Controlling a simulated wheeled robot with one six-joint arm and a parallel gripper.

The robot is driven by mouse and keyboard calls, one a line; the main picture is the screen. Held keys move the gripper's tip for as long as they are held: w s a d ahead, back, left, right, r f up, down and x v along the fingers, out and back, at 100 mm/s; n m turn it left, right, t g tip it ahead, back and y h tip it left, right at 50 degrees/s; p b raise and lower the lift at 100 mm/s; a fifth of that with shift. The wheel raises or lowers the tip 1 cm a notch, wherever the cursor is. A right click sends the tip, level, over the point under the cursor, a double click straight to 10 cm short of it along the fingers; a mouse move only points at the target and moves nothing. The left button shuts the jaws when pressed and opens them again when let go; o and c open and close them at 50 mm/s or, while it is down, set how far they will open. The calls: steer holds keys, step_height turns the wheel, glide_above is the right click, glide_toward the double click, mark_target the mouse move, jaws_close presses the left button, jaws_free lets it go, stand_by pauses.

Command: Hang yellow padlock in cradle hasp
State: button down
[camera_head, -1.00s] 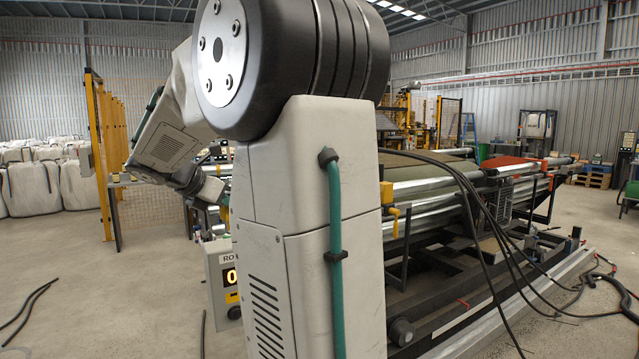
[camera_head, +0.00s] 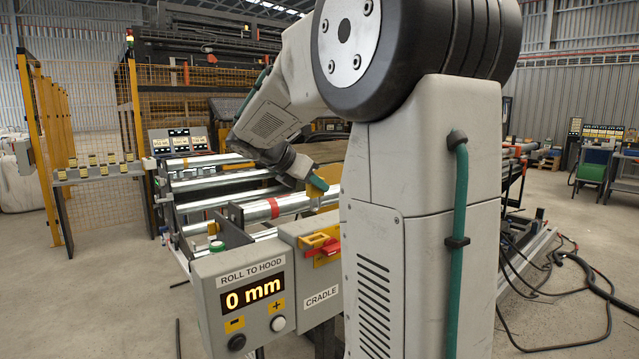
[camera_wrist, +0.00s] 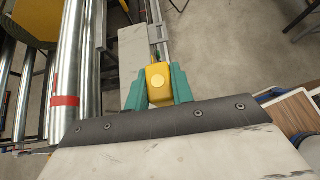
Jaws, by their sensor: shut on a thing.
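My gripper (camera_wrist: 159,86) is shut on the yellow padlock (camera_wrist: 160,76), whose body sits between the teal fingers in the wrist view. In the head view, the padlock is a small yellow patch (camera_head: 318,184) at the end of my arm, above the grey cradle box. That box (camera_head: 320,295), labelled CRADLE, carries a red and yellow fitting (camera_head: 322,247), which looks like the hasp. The padlock is above this fitting and apart from it. My arm column hides the right side of the box.
A control panel (camera_head: 238,275) reading "0 mm" stands left of the cradle box. Shiny metal rollers (camera_head: 270,208) lie behind it and also show at left in the wrist view (camera_wrist: 75,85). Black cables (camera_head: 565,300) lie on the floor at right. Open floor is at left.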

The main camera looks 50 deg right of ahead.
mark_target(316, 206)
steer(key=shift+f, duration=2.9)
steer(key=shift+f, duration=2.55)
steer(key=c, duration=1.1)
jaws_free()
steer(key=shift+r, duration=0.1)
steer(key=v, duration=0.7)
steer(key=shift+a+r, duration=0.2)
steer(key=shift+a, duration=0.05)
